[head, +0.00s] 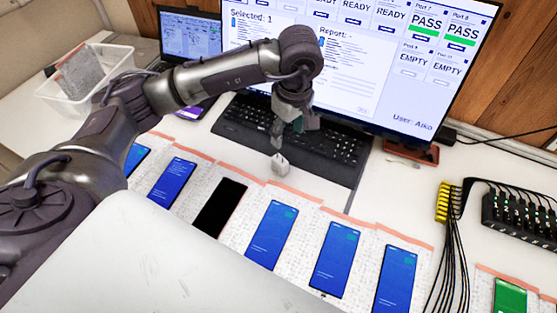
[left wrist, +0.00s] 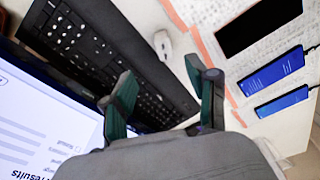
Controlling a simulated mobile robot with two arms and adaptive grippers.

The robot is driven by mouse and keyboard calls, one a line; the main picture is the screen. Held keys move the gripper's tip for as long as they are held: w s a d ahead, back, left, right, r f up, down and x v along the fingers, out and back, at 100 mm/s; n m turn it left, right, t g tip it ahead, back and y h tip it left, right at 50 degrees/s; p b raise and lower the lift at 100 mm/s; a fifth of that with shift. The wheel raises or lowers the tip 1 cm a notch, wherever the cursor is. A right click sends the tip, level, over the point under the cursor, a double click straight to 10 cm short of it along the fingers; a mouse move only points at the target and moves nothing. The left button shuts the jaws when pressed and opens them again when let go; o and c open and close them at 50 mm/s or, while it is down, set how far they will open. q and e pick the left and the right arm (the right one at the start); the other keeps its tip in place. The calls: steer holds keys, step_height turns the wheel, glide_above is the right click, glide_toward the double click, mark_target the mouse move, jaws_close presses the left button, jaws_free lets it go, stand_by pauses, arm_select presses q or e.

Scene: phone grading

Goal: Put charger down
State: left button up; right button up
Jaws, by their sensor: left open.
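The charger, a small white block (head: 280,163), stands on the white table between the keyboard and the row of phones. It also shows in the left wrist view (left wrist: 162,45), beyond the fingertips and apart from them. My left gripper (head: 286,136) hangs just above and behind the charger, over the keyboard's front edge. Its two fingers are spread with nothing between them, as the left wrist view (left wrist: 164,82) shows. My right gripper is in neither view.
Several phones lie on white mats with orange edges, among them a black-screened one (head: 220,207). A black keyboard (head: 335,150) sits before the large monitor (head: 400,60). Yellow-tipped cables (head: 443,202) and a black hub (head: 520,220) are at right. A clear bin (head: 90,85) stands at left.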

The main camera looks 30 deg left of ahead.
mark_target(280, 160)
arm_select(q)
steer(key=f, duration=0.2)
steer(key=a+f, duration=0.1)
steer(key=f, duration=0.2)
steer(key=f+p, duration=0.1)
steer(key=f, duration=0.2)
steer(key=shift+w+a, duration=0.2)
steer(key=shift+a+f+p, duration=0.2)
steer(key=shift+f+p, duration=0.1)
steer(key=shift+f, duration=1.05)
steer(key=shift+a+f+p, duration=0.2)
steer(key=shift+f+p, duration=0.1)
steer(key=shift+f, duration=1.05)
steer(key=shift+c, duration=0.3)
jaws_close()
